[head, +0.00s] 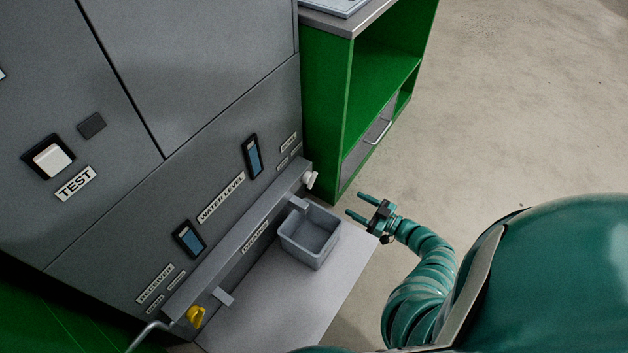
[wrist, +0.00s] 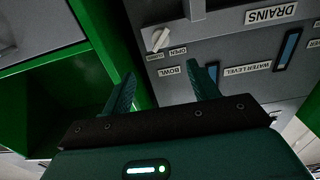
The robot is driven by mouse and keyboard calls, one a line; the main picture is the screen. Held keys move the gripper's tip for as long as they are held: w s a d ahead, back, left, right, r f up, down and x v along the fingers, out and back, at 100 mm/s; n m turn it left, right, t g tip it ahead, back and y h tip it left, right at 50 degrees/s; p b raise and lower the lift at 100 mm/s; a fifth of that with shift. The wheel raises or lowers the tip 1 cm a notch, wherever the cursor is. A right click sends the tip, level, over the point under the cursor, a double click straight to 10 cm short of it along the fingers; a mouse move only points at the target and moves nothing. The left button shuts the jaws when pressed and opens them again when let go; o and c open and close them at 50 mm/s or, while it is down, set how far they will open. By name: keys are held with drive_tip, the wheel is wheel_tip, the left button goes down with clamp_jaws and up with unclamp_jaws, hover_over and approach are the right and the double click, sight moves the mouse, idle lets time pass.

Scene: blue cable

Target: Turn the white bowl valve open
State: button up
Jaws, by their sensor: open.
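The white bowl valve (head: 310,178) is a small knob at the right end of the grey drain ledge in the head view. It also shows in the wrist view (wrist: 158,40), beside labels reading OPEN and BOWL, with its handle slanted. My gripper (head: 356,205) is to the right of the valve, apart from it, with its two fingers spread and nothing between them. In the wrist view my gripper (wrist: 164,82) has its fingertips short of the panel, and the valve lies beyond them.
A grey bin (head: 309,238) stands on the light shelf (head: 262,303) below the ledge, near my gripper. A yellow valve (head: 195,316) is at the ledge's left end. A green cabinet (head: 343,120) stands behind the valve. Open floor (head: 500,120) lies to the right.

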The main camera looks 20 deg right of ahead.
sight(310, 179)
drive_tip(key=b+x, duration=0.3)
drive_tip(key=x, duration=1.4)
drive_tip(key=shift+b, duration=0.3)
drive_tip(key=shift+r, duration=0.1)
drive_tip(key=c, duration=1)
drive_tip(key=n+b, duration=1.2)
drive_tip(key=n, duration=0.6)
drive_tip(key=shift+d+r, duration=0.1)
